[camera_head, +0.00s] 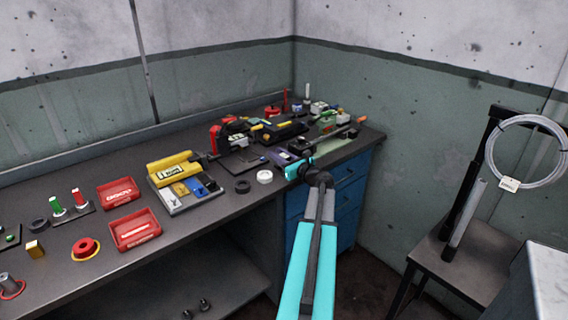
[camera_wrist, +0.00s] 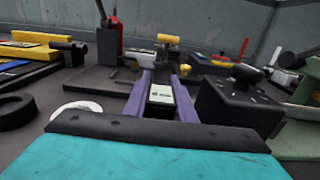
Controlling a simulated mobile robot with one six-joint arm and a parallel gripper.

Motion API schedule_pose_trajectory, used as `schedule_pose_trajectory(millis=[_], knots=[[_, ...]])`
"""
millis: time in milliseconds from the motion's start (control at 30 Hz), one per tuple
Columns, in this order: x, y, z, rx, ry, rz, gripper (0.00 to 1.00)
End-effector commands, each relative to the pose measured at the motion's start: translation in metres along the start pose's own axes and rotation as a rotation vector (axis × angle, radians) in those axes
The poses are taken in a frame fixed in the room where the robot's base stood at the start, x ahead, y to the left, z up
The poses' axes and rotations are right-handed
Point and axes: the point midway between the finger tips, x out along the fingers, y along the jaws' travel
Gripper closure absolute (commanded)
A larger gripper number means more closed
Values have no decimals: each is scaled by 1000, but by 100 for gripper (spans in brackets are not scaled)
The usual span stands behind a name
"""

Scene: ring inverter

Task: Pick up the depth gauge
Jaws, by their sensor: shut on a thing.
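A black box with a knob (camera_wrist: 241,95) stands close on the right. A white ring (camera_head: 264,176) and a black ring (camera_head: 243,186) lie to the left. Tools crowd the bench behind. A stool (camera_head: 470,262) stands at right, apart from the bench.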

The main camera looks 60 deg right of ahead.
Motion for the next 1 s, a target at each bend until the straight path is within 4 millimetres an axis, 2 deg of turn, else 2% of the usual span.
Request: schedule_pose_trajectory(millis=[367,733,1000], knots=[[0,0,5,0,-1,0,100],[0,0,37,-2,-3,0,100],[-24,22,38,0,-2,0,100]])
